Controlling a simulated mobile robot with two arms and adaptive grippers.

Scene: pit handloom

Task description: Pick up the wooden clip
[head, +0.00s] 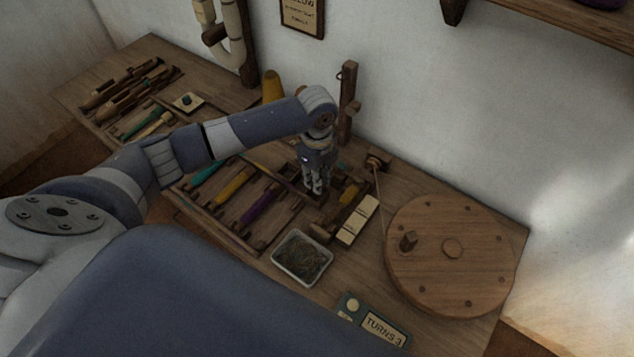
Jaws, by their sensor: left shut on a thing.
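My left gripper (315,186) points down over the middle of the table, among dark wooden pieces at the right end of the bobbin rack. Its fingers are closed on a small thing. This thing is too small and dark to make out clearly; by its place I take it for the wooden clip. I cannot tell whether it still touches the table. My right gripper is not in view.
A rack holds green, yellow and purple bobbins (262,206) left of the gripper. A post (348,103) rises close behind. A "TURNS" sign (381,328) lies in front.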

